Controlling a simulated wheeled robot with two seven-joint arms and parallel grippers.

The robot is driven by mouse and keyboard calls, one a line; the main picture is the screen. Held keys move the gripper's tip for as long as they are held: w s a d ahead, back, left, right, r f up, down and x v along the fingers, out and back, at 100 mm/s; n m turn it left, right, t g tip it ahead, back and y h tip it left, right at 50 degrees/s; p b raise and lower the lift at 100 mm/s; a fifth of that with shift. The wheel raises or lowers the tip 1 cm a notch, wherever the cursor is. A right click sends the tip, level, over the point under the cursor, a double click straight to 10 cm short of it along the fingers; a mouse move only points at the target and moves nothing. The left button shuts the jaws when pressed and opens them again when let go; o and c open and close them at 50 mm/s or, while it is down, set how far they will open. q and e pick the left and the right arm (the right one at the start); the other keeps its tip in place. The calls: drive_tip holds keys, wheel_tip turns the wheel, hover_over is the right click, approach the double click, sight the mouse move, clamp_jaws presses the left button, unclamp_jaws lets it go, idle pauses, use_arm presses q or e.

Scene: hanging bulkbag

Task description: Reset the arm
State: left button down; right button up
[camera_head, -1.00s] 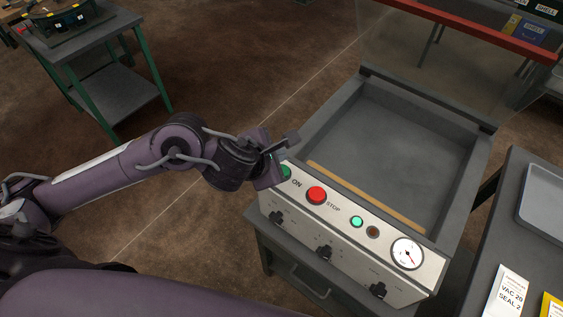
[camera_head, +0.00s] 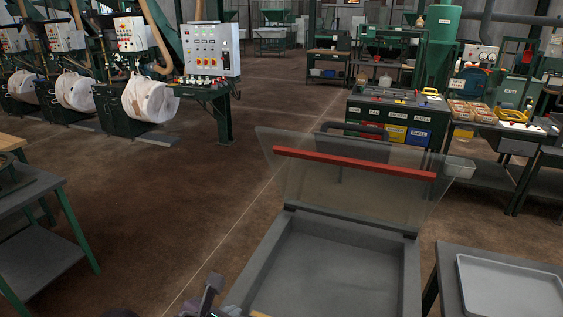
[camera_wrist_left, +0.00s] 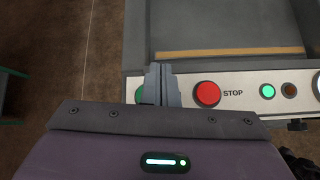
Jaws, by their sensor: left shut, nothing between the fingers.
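My left gripper (camera_head: 209,292) shows at the bottom edge of the head view, at the near left corner of the vacuum sealing machine (camera_head: 262,266). Its fingers are shut and empty. In the left wrist view the shut fingers (camera_wrist_left: 160,86) are over the left end of the machine's front panel (camera_wrist_left: 242,84), partly covering a green button (camera_wrist_left: 139,94), just left of the red STOP button (camera_wrist_left: 207,93). I cannot tell whether they touch the panel. My right gripper is not in view.
The machine's clear lid with a red bar (camera_head: 350,163) stands raised. A grey tray (camera_head: 510,284) lies on the table at right. A dark table (camera_head: 38,240) with green legs stands at left. Open brown floor (camera_head: 180,215) lies between. White bags (camera_head: 150,98) hang from machines at back left.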

use_arm(q)
drive_tip(key=s+a+f+m+g+y, duration=0.1)
drive_tip(key=s+a+f+m+g, duration=0.45)
drive_tip(key=m, duration=1.05)
drive_tip(key=s+a+f+m+g+y, duration=0.1)
drive_tip(key=s+a+f+m+y, duration=0.2)
drive_tip(key=s+m, duration=0.9)
wheel_tip(320, 180, down, 32)
drive_tip(key=w+m+h, duration=0.1)
drive_tip(key=w+m, duration=0.1)
drive_tip(key=m, duration=0.2)
drive_tip(key=s+a+f+g, duration=0.1)
drive_tip(key=s+f, duration=0.7)
drive_tip(key=s, duration=0.1)
drive_tip(key=s+a+f+g, duration=0.1)
drive_tip(key=s+a+f, duration=0.1)
drive_tip(key=s+f, duration=0.6)
drive_tip(key=shift+s+a+f+m, duration=0.3)
drive_tip(key=shift+s, duration=0.6)
